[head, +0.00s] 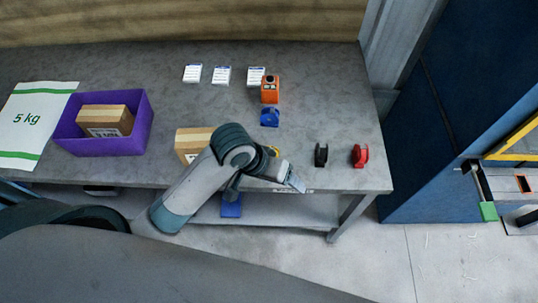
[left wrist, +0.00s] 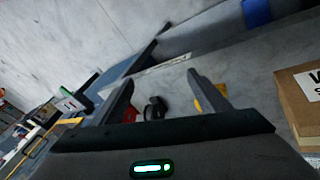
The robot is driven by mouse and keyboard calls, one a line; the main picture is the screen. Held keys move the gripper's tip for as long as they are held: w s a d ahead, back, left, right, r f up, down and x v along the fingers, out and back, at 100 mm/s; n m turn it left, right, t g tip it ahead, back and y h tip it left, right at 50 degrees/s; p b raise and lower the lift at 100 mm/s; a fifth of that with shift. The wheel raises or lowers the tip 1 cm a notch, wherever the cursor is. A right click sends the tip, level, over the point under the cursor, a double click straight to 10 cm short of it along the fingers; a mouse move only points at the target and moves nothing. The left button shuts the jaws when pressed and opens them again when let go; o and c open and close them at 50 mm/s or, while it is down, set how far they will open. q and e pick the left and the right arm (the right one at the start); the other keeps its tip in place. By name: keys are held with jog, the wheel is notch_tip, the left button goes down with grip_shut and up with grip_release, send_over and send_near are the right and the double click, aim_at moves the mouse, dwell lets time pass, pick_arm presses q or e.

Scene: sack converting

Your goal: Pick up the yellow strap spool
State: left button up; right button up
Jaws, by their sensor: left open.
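The yellow strap spool (head: 275,150) stands on the grey table, mostly hidden behind my left arm in the head view. In the left wrist view the yellow spool (left wrist: 212,98) shows partly behind the right-hand finger. My left gripper (head: 297,183) is over the table's front edge, in front of the spool and slightly to its right. In the left wrist view its jaws (left wrist: 160,82) are apart, with nothing held between them. My right gripper is not in view.
A black spool (head: 321,155) and a red spool (head: 360,156) stand to the right. A blue spool (head: 269,118) and orange device (head: 270,90) are behind. A carton (head: 191,143) is left of the arm, near a purple bin (head: 146,132).

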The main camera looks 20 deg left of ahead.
pick_arm(q)
jog(key=w+a+r+n+g+y, duration=0.1)
jog(key=w+a+r+n+y, duration=0.1)
jog(key=w+r, duration=0.2)
jog(key=w+a+r+n+g+y, duration=0.1)
jog(key=w+a+r+n+y, duration=0.1)
jog(key=w+r, duration=0.3)
notch_tip(320, 180, up, 4)
jog(key=shift+w+a+r+g, duration=0.15)
jog(key=shift+a+g, duration=0.25)
jog(key=shift+a, duration=0.4)
jog(key=shift+f, duration=0.25)
notch_tip(320, 180, down, 12)
jog(key=shift+p, duration=1.15)
jog(key=shift+a+f, duration=0.1)
